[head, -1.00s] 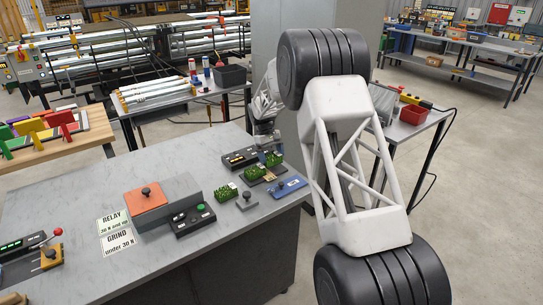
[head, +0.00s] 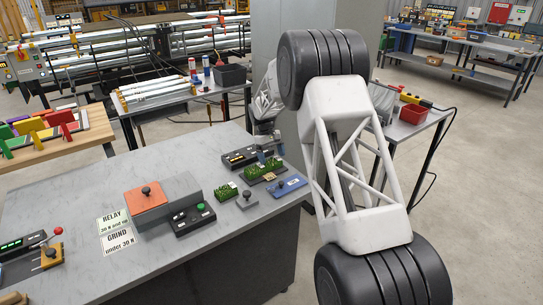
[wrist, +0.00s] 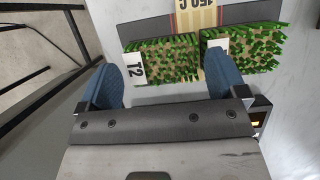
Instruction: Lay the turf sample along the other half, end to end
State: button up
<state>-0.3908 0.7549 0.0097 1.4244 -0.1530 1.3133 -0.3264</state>
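A turf sample marked T2 (wrist: 165,62), green tufts with a white end label, lies on a dark base (wrist: 245,14) in the wrist view. In the head view the two pieces appear as a green row on the base (head: 266,172). My gripper (wrist: 165,78) has its blue fingers spread wide, one near the outer T2 end and one near the gap. Nothing is visibly clamped. The finger tips' depth against the turf is unclear.
Another green block (head: 227,191) sits on the grey table (head: 80,200). A blue plate with a knob (head: 287,186), a grey knobbed weight (head: 246,198) and a black box with a display (head: 238,158) stand close by. The table's right edge is near.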

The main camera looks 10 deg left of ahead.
jog(key=shift+s+f, duration=0.35)
jog(key=shift+f, duration=0.55)
jog(key=shift+r, duration=0.55)
jog(key=v, duration=1.3)
jog(key=shift+w, duration=0.25)
jog(key=shift+d+r, duration=0.15)
jog(key=shift+r, duration=0.05)
